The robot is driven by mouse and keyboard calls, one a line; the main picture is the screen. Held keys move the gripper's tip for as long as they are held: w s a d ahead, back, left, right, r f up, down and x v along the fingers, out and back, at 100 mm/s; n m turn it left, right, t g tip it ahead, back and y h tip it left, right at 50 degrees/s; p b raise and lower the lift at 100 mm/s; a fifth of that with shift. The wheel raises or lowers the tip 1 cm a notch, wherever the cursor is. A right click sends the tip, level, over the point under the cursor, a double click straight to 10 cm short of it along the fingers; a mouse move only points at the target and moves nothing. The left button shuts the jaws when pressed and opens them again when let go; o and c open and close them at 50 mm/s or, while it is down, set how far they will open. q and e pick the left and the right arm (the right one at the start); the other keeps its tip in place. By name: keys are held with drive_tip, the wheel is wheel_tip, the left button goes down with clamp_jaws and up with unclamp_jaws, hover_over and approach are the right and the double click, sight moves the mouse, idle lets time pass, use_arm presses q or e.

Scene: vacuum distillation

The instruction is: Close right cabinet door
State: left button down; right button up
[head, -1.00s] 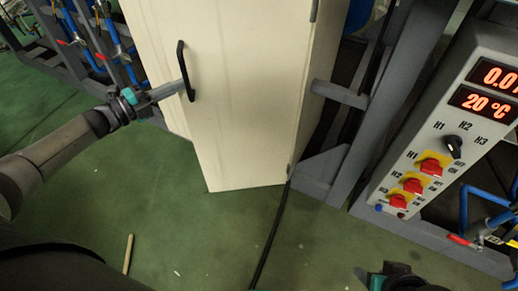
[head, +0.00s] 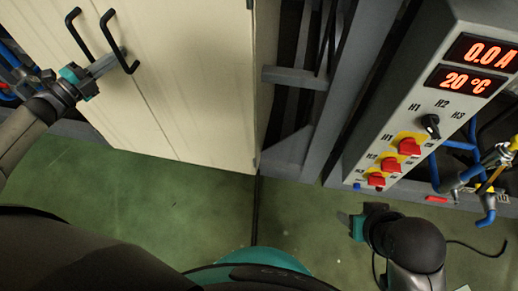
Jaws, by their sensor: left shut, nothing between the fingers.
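The cream right cabinet door (head: 205,80) faces me in the head view. It looks about flush with the left cabinet door (head: 115,115), with a thin seam between them; I cannot tell if a small gap is left. The right door's black handle (head: 114,42) is beside the left door's black handle (head: 75,32). My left gripper (head: 122,53) is shut and empty, with its tips at the right door's handle; contact is unclear. My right gripper (head: 346,221) is low over the floor, away from the cabinet, and its jaw opening is unclear.
A grey control panel (head: 400,115) with red displays and red switches stands at right. Grey frame posts (head: 345,80) stand between it and the cabinet. Blue pipes (head: 455,170) are at far right. The green floor (head: 150,205) before the cabinet is mostly clear.

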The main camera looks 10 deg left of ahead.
use_arm(q)
drive_tip(key=shift+w+a+r, duration=0.15)
drive_tip(key=shift+w+r, duration=0.3)
drive_tip(key=shift+w, duration=0.1)
use_arm(e)
drive_tip(key=shift+r, duration=0.2)
use_arm(q)
drive_tip(key=f+p+v, duration=0.1)
drive_tip(key=p+v, duration=0.3)
drive_tip(key=v, duration=1.2)
drive_tip(key=shift+s+d, duration=0.2)
use_arm(e)
wheel_tip(320, 180, down, 10)
drive_tip(key=g, duration=0.1)
drive_tip(key=shift+s+g, duration=0.3)
drive_tip(key=shift+d+r, duration=0.1)
drive_tip(key=shift+r, duration=0.05)
